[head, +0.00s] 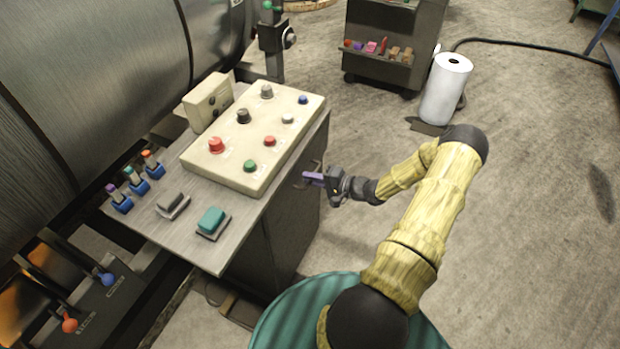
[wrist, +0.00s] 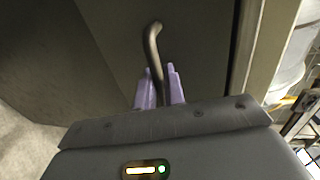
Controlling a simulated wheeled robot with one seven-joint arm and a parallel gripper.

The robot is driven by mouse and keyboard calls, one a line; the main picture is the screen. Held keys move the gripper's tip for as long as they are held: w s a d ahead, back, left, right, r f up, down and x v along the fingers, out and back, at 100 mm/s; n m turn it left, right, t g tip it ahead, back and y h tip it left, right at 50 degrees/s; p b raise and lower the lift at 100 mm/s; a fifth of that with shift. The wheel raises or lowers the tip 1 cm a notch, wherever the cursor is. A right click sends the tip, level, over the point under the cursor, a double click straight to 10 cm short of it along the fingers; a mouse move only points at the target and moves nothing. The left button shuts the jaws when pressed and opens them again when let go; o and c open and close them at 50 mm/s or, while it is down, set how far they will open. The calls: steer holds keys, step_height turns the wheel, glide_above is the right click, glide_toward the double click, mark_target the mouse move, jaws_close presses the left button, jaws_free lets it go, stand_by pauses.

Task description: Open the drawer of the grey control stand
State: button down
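The grey control stand (head: 285,232) has a dark body under a light metal top, left of my gripper in the head view. A bent rod handle (head: 311,170) stands out from its right-hand face. In the wrist view the handle (wrist: 153,40) is a dark curved bar on the grey front panel (wrist: 198,50), which looks flush with the stand. My gripper (head: 315,179) is at the handle, with its purple fingers (wrist: 160,88) on either side of the bar. I cannot tell whether they press on it. The lower end of the bar is hidden behind the gripper body.
A cream button box (head: 228,172) and a teal block (head: 211,221) sit on the stand's top. A white roll (head: 446,88) and a dark cart (head: 385,65) stand behind to the right. The floor (head: 540,210) right of my arm is clear.

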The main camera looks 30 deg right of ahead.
steer(key=shift+w+r, duration=0.15)
steer(key=shift+r, duration=0.05)
